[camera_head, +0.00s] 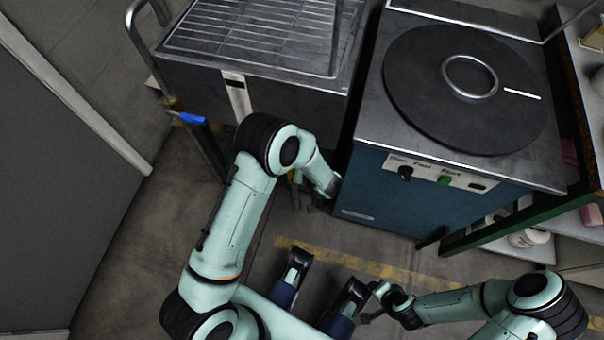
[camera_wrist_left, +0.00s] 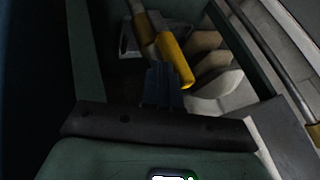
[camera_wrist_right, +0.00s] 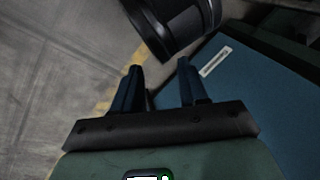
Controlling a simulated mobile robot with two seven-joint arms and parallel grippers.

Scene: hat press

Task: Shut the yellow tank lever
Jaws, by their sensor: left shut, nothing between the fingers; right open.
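The yellow lever (camera_wrist_left: 174,60) shows in the left wrist view, running slanted from a metal pipe at the upper left down to the lower right. My left gripper (camera_wrist_left: 163,72) is shut and empty, with its fingertips close against the lever's left side; I cannot tell whether they touch. In the head view, my left forearm reaches in beside the tank (camera_head: 240,95), and the lever is hidden there. My right gripper (camera_wrist_right: 160,75) is open and empty, low over the floor in front of the blue press.
The blue press (camera_head: 385,205) with its round dark plate (camera_head: 420,80) stands right of the tank. A blue-handled valve (camera_head: 192,118) sits at the tank's left. Pale curved shapes (camera_wrist_left: 215,85) lie behind the lever. A shelf stands at the right. Floor at the left is clear.

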